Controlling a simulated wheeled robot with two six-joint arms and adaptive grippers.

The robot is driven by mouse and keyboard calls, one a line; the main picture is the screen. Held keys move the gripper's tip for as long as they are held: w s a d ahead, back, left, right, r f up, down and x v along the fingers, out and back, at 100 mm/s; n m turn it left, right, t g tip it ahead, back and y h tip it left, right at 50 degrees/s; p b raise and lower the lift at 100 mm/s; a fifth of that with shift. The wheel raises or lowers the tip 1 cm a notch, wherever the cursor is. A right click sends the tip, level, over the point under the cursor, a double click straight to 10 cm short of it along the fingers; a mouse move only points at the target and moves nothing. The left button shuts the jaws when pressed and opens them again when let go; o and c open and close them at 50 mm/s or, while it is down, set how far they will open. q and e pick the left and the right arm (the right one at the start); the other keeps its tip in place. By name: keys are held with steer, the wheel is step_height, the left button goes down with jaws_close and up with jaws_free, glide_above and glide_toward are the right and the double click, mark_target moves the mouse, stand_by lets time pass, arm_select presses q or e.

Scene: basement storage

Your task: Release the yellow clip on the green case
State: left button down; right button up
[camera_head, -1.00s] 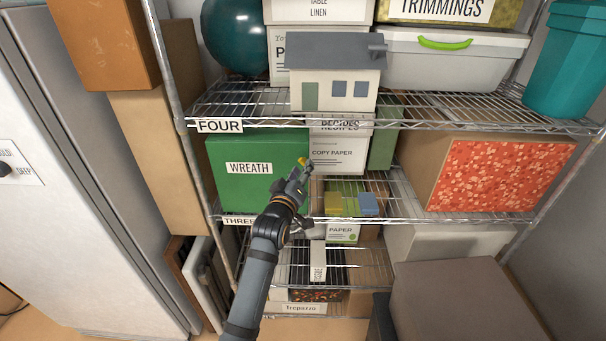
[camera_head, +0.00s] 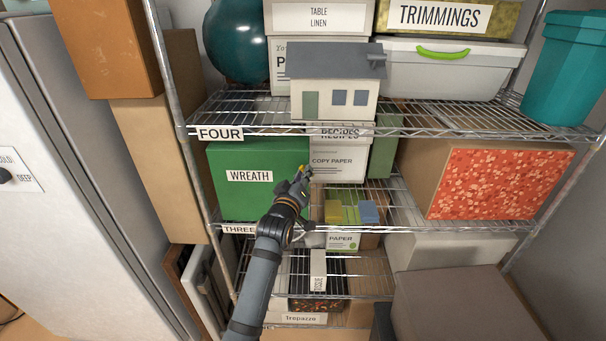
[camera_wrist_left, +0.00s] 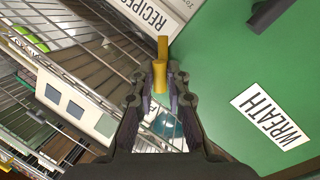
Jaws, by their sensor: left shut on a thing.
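The green case (camera_head: 230,205) with a WREATH label stands on the shelf marked THREE, under the shelf marked FOUR. It also fills the right of the left wrist view (camera_wrist_left: 225,75). The yellow clip (camera_wrist_left: 160,76) is at the case's edge in the left wrist view, between my left fingertips. My left gripper (camera_head: 298,183) is at the right front edge of the case, shut on the clip; it also shows in the left wrist view (camera_wrist_left: 160,92). In the head view the gripper hides most of the clip. My right gripper is not in view.
A white copy paper box (camera_head: 338,160) stands just right of the case. A toy house (camera_head: 334,85) sits on the wire shelf above. A yellow block (camera_head: 333,212) and a blue block (camera_head: 369,212) lie right of my arm. A brown box (camera_head: 455,305) stands at lower right.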

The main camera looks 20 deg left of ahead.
arm_select(q)
steer(key=shift+d+r+m+g+p, duration=0.2)
steer(key=shift+m+g+p, duration=0.1)
steer(key=shift+m+p, duration=0.55)
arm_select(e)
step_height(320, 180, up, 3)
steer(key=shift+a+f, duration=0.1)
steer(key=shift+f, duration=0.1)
arm_select(q)
steer(key=c, duration=1.4)
jaws_free()
steer(key=shift+w, duration=0.1)
steer(key=shift+o, duration=0.3)
